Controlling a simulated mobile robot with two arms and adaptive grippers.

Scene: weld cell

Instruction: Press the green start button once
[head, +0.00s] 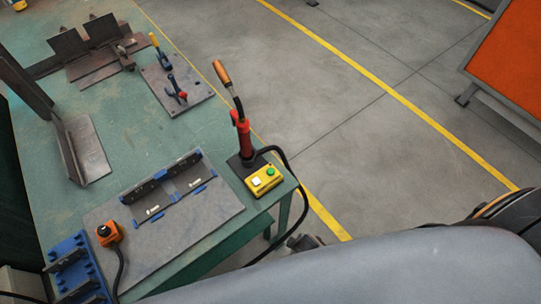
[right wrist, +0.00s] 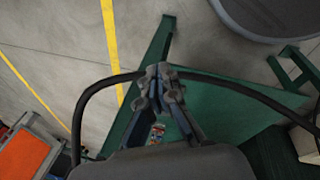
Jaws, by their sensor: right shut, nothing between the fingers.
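A yellow control box (head: 263,180) sits on the near right corner of the green workbench in the head view. The green start button (head: 270,171) is on its top, beside a white button (head: 257,182). My right gripper (right wrist: 160,82) shows in the right wrist view with its fingers together and nothing between them. The control box cannot be made out in that view, so I cannot tell the exact gap to it. In the head view my grey arm covers the bottom right. My left gripper is in neither view.
A red-handled torch (head: 243,137) stands just behind the box, its black cable (head: 291,190) looping over the bench edge. A fixture plate (head: 165,218) and an orange box with a black button (head: 108,234) lie left. Grey floor (head: 370,140) is open beyond the bench.

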